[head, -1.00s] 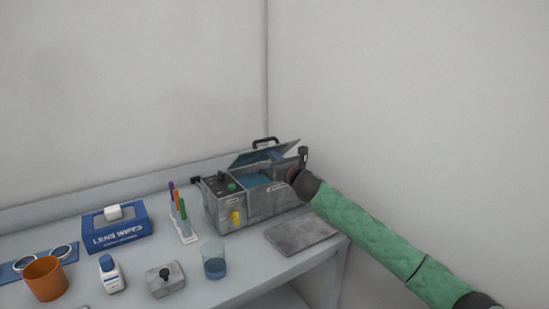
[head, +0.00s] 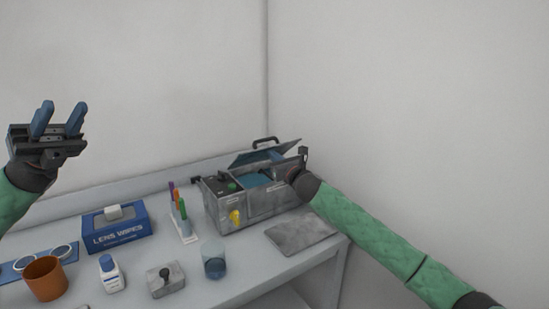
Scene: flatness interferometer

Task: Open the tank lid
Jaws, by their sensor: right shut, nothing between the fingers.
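The grey metal tank (head: 262,204) stands at the back right of the bench. Its lid (head: 266,151) is tilted up, with a dark handle (head: 265,141) on top, and blue shows inside the opening. My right gripper (head: 284,160) is at the right end of the tank, by the raised lid. Its blue fingers are partly hidden under the lid and look shut with nothing between them. My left gripper (head: 60,117) is raised at the far left, away from the tank. Its two blue fingers point up and stand apart, empty.
A flat grey plate (head: 301,234) lies in front of the tank. A beaker (head: 214,261), a pen stand (head: 186,233), a lens wipes box (head: 117,232), a white bottle (head: 111,274), a knobbed metal block (head: 166,281) and an orange cup (head: 45,279) fill the left bench. A wall rises behind.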

